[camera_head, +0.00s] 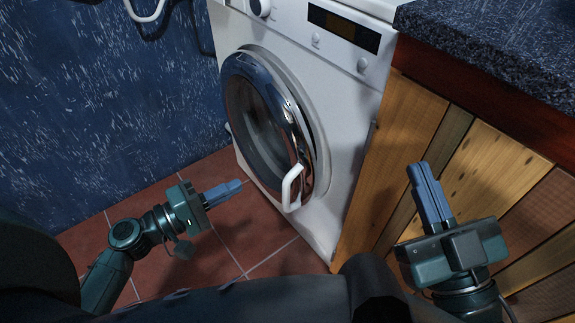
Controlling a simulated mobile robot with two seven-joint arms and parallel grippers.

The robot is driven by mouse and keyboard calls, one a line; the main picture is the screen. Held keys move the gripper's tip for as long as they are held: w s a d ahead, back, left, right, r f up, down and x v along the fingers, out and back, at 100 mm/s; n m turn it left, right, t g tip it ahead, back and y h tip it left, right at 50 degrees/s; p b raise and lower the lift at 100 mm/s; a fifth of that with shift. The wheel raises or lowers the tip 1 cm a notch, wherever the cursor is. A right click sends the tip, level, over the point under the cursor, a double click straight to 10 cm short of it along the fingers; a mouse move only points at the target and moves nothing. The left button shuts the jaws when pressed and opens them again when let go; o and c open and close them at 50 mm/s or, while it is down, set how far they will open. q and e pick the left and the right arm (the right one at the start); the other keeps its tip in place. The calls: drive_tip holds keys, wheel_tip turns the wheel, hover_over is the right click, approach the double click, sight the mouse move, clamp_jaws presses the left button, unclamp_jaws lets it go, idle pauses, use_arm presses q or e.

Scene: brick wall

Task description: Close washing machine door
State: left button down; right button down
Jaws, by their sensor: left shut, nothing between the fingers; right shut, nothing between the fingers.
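The white washing machine (345,110) stands at the centre back. Its round door (262,115), with a chrome rim and dark glass, sits on the front face with a narrow gap visible at its right side, so it looks slightly ajar. A white handle (290,188) sticks out from the door's lower right. My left gripper (238,186) is shut and empty, left of the handle and below the door, not touching it. My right gripper (418,168) is shut and empty, right of the machine, in front of the wooden cabinet.
A wooden cabinet (398,125) with a dark speckled countertop (490,45) adjoins the machine on the right, close to my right gripper. A blue wall (100,100) is on the left. The red tiled floor (250,240) is clear in front of the machine.

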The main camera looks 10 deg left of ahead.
sight(293, 157)
use_arm(q)
drive_tip(key=x, duration=1.1)
drive_tip(key=shift+w, duration=0.1)
drive_tip(key=shift+w+d+b, duration=0.3)
drive_tip(key=shift+w+d, duration=0.05)
use_arm(e)
drive_tip(key=shift+w+r+n+y, duration=0.1)
drive_tip(key=shift+r+n+y, duration=0.35)
drive_tip(key=shift+n+y, duration=0.05)
